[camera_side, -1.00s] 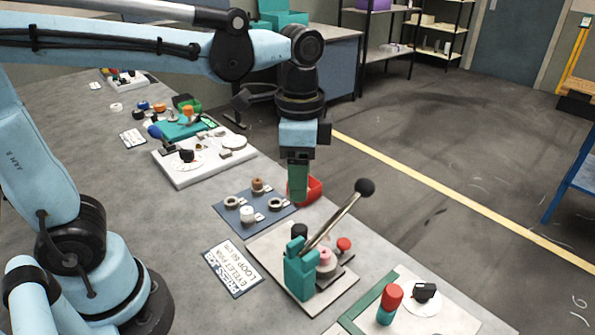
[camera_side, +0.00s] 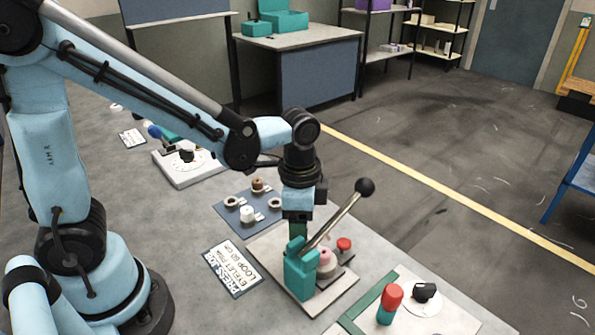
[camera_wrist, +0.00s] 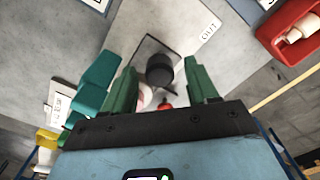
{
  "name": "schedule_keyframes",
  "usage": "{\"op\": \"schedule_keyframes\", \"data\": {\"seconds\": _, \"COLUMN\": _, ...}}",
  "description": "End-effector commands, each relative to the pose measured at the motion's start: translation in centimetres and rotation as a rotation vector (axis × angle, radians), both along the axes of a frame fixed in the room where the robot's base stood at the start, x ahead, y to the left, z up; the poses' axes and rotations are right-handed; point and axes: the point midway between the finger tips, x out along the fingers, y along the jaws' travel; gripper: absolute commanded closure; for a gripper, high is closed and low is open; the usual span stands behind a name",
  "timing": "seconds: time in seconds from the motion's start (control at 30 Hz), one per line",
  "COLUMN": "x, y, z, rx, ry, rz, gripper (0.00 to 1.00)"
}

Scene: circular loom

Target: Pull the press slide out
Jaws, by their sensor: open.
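The press stands on a pale base plate (camera_side: 262,243), with a teal body (camera_side: 300,272) and a lever ending in a black ball (camera_side: 365,186). A pink round part (camera_side: 324,257) and a red knob (camera_side: 344,243) sit beside the body. In the wrist view, a black round knob (camera_wrist: 160,72) shows between the fingers, with the red knob (camera_wrist: 165,107) behind it. My gripper (camera_side: 299,230) points down behind the teal body, open, its green fingers (camera_wrist: 163,85) on either side of the black knob. Contact and the slide's exact outline cannot be told.
The lever slants up close to the right of my gripper. A blue mat (camera_side: 240,218) with small rings lies to the left, and a label card (camera_side: 232,268) lies in front of it. A red bin (camera_wrist: 297,30) shows top right in the wrist view.

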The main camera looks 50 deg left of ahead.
Motion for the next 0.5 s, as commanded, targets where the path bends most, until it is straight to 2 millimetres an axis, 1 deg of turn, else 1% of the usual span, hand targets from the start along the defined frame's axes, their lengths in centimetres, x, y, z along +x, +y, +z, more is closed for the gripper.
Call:
{"op": "schedule_keyframes", "data": {"seconds": 0.13, "x": 0.00, "y": 0.00, "z": -0.49, "rx": 0.000, "ry": 0.000, "rz": 0.000, "gripper": 0.42}}
{"op": "schedule_keyframes", "data": {"seconds": 0.4, "x": -0.01, "y": 0.00, "z": -0.54, "rx": 0.000, "ry": 0.000, "rz": 0.000, "gripper": 0.42}}
{"op": "schedule_keyframes", "data": {"seconds": 0.5, "x": -0.01, "y": 0.00, "z": -0.53, "rx": 0.000, "ry": 0.000, "rz": 0.000, "gripper": 0.57}}
